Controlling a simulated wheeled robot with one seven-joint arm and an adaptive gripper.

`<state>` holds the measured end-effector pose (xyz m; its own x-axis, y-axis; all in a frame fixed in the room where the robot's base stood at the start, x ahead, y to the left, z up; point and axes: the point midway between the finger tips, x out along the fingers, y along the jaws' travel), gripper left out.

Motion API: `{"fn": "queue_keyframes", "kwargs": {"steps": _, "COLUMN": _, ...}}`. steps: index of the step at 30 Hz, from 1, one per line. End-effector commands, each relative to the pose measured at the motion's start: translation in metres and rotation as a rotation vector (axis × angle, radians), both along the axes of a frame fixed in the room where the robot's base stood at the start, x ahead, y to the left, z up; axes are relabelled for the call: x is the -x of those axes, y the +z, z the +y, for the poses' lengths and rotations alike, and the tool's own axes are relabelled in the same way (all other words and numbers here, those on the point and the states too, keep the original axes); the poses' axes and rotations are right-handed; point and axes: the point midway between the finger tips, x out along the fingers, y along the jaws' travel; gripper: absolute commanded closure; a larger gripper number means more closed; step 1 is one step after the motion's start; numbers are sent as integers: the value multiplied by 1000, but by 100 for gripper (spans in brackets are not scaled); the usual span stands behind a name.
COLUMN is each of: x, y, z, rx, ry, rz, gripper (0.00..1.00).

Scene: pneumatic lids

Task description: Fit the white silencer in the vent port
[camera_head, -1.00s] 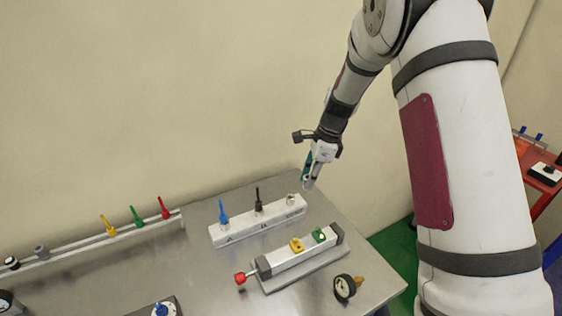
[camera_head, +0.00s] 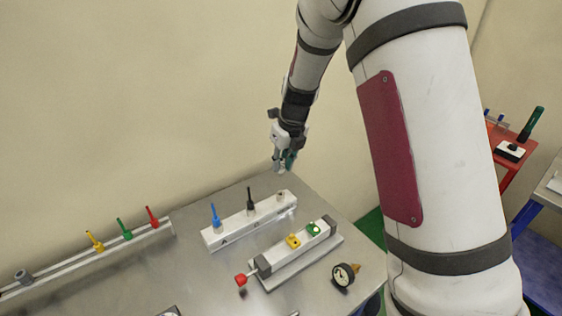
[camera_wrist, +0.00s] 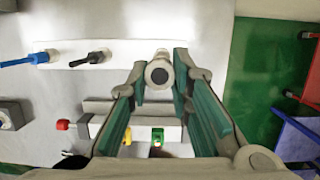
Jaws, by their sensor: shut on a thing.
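My gripper (camera_head: 283,166) is shut on the white silencer (camera_wrist: 158,74), a small pale cylinder seen end-on with a grey centre between the fingertips in the wrist view. In the head view it is a small pale tip below the fingers. The white manifold block (camera_head: 238,228) lies on the table below. It carries a blue fitting (camera_head: 215,217), a black fitting (camera_head: 251,199) and a short light port (camera_head: 281,196) at its right end, which I take as the vent port. The silencer is above and apart from the block in the head view. In the wrist view it hides that end.
A cylinder unit (camera_head: 300,250) with yellow and green fittings and a red knob lies in front of the block. A gauge (camera_head: 343,275) lies near the right edge. A rail (camera_head: 70,265) with yellow, green and red pieces stands left.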

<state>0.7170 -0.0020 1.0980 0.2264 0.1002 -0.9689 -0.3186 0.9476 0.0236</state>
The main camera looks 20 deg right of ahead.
Motion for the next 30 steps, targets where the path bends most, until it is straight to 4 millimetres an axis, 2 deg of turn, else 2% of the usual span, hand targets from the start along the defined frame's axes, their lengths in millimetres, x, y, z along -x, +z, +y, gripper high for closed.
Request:
{"fn": "queue_keyframes", "kwargs": {"steps": 4, "x": 0, "y": 0, "z": 0, "rx": -3, "ry": 19, "rz": -6, "gripper": 100}}
{"fn": "queue_keyframes", "kwargs": {"steps": 21, "x": -1, "y": -47, "z": 0, "rx": -3, "ry": 18, "rz": -4, "gripper": 100}}
{"fn": "queue_keyframes", "kwargs": {"steps": 30, "x": -1, "y": -58, "z": 0, "rx": -2, "ry": 19, "rz": -5, "gripper": 100}}
